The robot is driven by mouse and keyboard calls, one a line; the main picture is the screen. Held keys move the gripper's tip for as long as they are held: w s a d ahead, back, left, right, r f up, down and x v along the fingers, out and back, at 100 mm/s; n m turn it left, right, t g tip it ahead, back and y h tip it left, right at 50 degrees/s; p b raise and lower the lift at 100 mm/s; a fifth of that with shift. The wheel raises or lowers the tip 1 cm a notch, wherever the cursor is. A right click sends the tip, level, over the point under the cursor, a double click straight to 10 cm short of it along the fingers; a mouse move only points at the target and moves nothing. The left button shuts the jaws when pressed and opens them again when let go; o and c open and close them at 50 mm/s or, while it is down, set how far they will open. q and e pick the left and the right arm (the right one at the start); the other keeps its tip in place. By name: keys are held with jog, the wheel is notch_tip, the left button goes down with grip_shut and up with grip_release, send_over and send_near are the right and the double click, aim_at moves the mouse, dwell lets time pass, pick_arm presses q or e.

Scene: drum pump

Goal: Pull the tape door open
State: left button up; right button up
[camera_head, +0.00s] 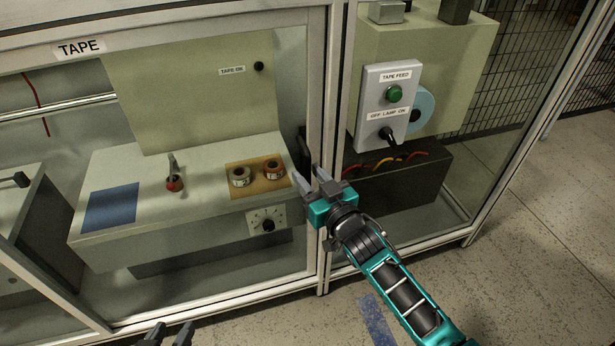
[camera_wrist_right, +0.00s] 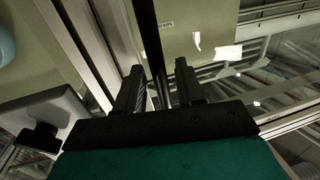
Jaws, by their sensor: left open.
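The tape door (camera_head: 200,300) is a glass panel in a pale metal frame, under a TAPE label (camera_head: 80,48). It looks closed against the post on its right. A dark upright handle (camera_head: 302,148) is near its right edge, partly hidden by my right gripper. My right gripper (camera_head: 323,180) is at the handle with its fingers apart. In the right wrist view the dark bar of the handle (camera_wrist_right: 150,40) runs between the two open fingers (camera_wrist_right: 158,88), with gaps visible beside it. My left gripper (camera_head: 168,335) is open and empty at the bottom edge, below the door.
Behind the glass are a bench with two tape rolls (camera_head: 257,174), a red-based lever (camera_head: 173,182) and a blue patch (camera_head: 110,208). Right of the post, a TAPE FEED switch box (camera_head: 388,105) stands near my right arm.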

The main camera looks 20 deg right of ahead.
jog(key=shift+w+a, duration=0.1)
jog(key=shift+w, duration=0.5)
jog(key=shift+c, duration=0.5)
grip_shut()
